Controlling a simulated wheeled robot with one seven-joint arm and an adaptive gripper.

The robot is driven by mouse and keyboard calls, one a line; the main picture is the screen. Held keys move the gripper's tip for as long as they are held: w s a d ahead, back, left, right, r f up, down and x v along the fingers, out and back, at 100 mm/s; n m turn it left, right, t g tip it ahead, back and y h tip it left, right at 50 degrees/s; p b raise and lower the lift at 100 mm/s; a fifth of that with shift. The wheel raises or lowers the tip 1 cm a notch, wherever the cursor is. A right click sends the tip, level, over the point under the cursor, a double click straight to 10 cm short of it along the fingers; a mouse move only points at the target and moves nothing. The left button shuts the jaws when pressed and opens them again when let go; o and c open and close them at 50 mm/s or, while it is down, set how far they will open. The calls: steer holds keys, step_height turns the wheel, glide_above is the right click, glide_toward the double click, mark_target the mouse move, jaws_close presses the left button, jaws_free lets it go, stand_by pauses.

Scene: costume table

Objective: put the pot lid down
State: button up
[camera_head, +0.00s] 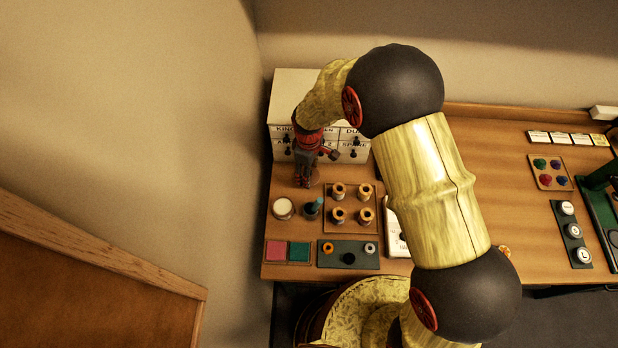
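A small round pot (283,208) with a pale top surface stands at the left end of the table. No pot lid can be made out for certain. My gripper (306,182) points down just behind and a little right of the pot, in front of the white drawer cabinet. Its fingers are small and dark here, so whether they are apart, closed or holding a lid cannot be told.
Right of the pot stand a dark bottle with a teal top (313,208) and a wooden tray (349,209) with several spools. Pink and green pads (287,251) and a dark green holder (365,260) lie in front. The white cabinet (291,98) stands behind.

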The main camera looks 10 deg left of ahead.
steer(key=shift+f, duration=2.3)
steer(key=shift+f, duration=0.2)
steer(key=o, duration=0.8)
steer(key=shift+c, duration=0.2)
step_height(320, 180, up, 12)
steer(key=shift+r, duration=0.2)
steer(key=shift+s, duration=0.1)
